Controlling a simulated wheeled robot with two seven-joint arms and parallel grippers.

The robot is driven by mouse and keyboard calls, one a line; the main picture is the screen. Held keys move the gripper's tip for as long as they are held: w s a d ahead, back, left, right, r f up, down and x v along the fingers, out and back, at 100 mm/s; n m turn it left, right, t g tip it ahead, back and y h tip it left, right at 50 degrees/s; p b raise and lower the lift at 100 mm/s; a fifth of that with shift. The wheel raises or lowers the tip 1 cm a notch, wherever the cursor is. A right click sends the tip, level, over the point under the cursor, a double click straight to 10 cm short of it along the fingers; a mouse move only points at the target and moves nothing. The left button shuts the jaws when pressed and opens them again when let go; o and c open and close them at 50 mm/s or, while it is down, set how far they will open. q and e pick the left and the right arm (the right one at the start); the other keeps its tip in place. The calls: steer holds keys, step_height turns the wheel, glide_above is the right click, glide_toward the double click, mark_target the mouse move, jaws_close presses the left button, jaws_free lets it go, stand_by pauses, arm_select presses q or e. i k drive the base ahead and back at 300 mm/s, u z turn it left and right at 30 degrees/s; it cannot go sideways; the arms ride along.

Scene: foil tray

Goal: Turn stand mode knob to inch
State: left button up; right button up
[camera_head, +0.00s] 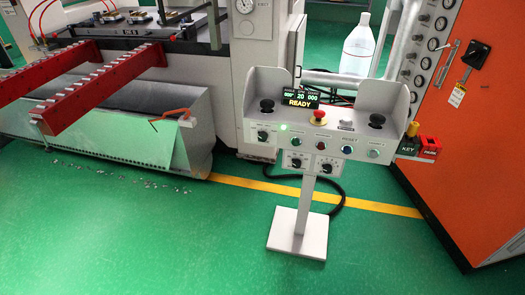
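A grey control stand (343,112) on a post with a white square base stands right of centre. A black selector knob (263,135) sits at the left of its front panel. Two more black knobs, a left one (296,162) and a right one (326,168), are on small plates below the panel. The knob labels are too small to read, so I cannot tell which is the mode knob or where each points. A display (299,98) on the stand reads READY. Neither of my grippers is in view.
The panel also carries several push buttons, a red mushroom button (320,117) and two black-topped controls. An orange cabinet (475,130) stands at the right, a press with red rails (90,90) at the left. Green floor (150,240) is open in front; a black cable lies behind the post.

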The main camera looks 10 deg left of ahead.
mark_target(262, 137)
steer(key=z, duration=0.9)
steer(key=k, duration=0.1)
steer(key=u, duration=2.15)
steer(key=i, duration=0.7)
steer(key=z, duration=0.05)
